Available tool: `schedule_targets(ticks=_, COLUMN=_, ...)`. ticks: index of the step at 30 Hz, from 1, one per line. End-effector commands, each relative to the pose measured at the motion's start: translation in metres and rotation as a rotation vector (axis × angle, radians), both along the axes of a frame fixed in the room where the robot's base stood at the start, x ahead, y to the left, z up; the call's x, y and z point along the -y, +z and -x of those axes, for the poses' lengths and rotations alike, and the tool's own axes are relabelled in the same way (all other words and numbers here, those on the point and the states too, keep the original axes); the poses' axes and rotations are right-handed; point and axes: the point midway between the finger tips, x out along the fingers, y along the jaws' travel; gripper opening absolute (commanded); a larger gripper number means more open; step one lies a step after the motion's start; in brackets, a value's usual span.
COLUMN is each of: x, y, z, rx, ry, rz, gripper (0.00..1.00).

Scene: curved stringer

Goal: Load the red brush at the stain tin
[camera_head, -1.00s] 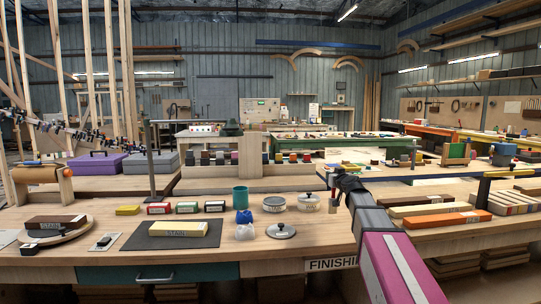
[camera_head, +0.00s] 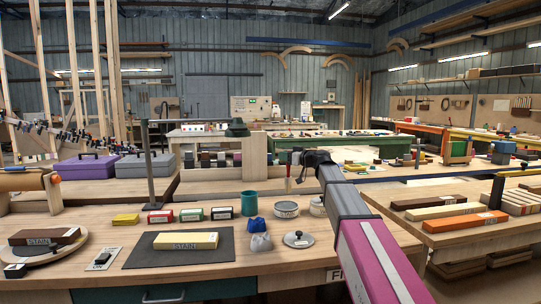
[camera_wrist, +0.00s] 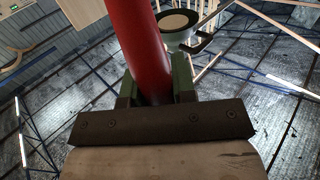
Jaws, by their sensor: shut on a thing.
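My gripper (camera_head: 299,157) is at the end of the arm, raised above and behind the round tins in the head view. It is shut on the red brush (camera_head: 288,171), which hangs small at its tip. In the wrist view the brush's red handle (camera_wrist: 143,45) runs between two dark green finger pads (camera_wrist: 155,92). A grey round tin (camera_head: 286,210) stands on the bench below the gripper. A second pale round tin (camera_head: 317,208) stands to its right, partly covered by the arm. Their labels are too small to read surely. The brush is apart from both tins.
A teal cup (camera_head: 249,203) stands to the left. A yellow block (camera_head: 186,241) rests on a dark mat (camera_head: 152,262). A green-shaded lamp (camera_head: 237,128) rises behind.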

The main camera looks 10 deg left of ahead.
Motion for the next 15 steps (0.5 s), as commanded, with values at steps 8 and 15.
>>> schedule_targets(ticks=8, x=0.000, y=-0.004, z=0.000, rx=-0.001, ry=0.003, rz=0.000, gripper=0.01)
schedule_targets(ticks=15, x=0.000, y=-0.022, z=0.000, rx=-0.001, ry=0.003, rz=0.000, gripper=0.01)
